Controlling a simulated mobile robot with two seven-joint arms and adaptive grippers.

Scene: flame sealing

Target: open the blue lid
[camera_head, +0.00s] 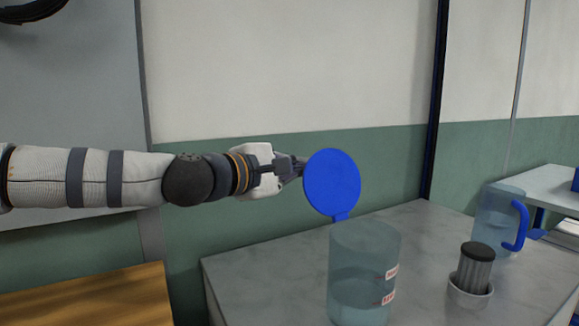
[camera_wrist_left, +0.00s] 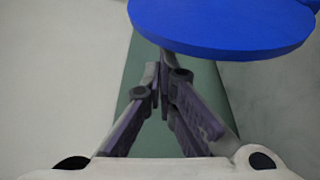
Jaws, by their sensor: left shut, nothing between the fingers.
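The blue lid (camera_head: 332,182) stands upright above the clear container (camera_head: 364,275), joined to its rim at the back by a small blue hinge tab. The container's mouth is uncovered. My left gripper (camera_head: 299,167) is shut and empty, just left of the lid; its tips are close to the lid's edge, and I cannot tell whether they touch. In the left wrist view the blue lid (camera_wrist_left: 225,25) fills the top, just beyond the closed fingertips (camera_wrist_left: 165,62). My right gripper is not in view.
The container stands on a grey table (camera_head: 285,270). To its right are a dark-capped ribbed cylinder (camera_head: 477,268) in a white holder (camera_head: 470,294) and a clear jug (camera_head: 494,217) with a blue handle. A wooden surface (camera_head: 95,300) lies at the lower left.

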